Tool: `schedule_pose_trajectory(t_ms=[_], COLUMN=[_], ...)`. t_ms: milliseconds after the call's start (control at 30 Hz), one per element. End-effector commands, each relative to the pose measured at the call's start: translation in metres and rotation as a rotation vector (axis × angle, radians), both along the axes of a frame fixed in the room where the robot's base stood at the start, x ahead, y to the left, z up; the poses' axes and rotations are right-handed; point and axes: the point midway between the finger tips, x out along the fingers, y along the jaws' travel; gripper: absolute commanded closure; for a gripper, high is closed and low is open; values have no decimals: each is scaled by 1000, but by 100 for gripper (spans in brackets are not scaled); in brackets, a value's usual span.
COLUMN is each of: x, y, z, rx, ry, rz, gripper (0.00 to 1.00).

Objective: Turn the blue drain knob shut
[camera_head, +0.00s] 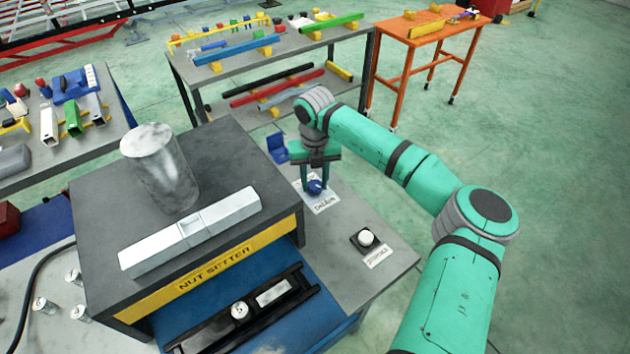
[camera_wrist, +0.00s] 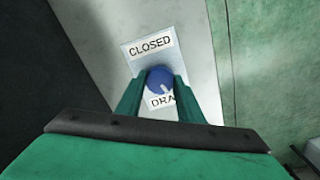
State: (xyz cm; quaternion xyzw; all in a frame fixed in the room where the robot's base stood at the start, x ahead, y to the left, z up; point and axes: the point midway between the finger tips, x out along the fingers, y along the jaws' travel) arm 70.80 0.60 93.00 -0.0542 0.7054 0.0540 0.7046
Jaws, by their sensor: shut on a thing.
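The blue drain knob (camera_head: 315,187) stands on a white label plate (camera_head: 327,202) on the grey bench top, to the right of the nut setter. My gripper (camera_head: 314,182) reaches down over it with its green fingers. In the wrist view the round blue knob (camera_wrist: 160,79) sits between the two fingertips (camera_wrist: 158,85), which are shut on its sides. A light mark shows on the knob's lower right. The plate (camera_wrist: 133,67) reads "CLOSED" above the knob and "DRA…" below it, the rest hidden by a finger.
The nut setter (camera_head: 215,254), with a dark top and a metal cylinder (camera_head: 160,168), stands left of the knob. A blue bracket (camera_head: 278,148) is close behind my gripper. A white button (camera_head: 366,237) is nearer the bench's front right. Bench space between button and knob is clear.

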Motion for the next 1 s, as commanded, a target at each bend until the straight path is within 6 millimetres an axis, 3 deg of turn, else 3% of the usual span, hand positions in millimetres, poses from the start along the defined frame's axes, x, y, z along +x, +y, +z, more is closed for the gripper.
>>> schedule_pose_trajectory(t_ms=[1000], x=[2], y=[0], z=[1], rx=[-1], ry=[-4], rz=[965], gripper=[89])
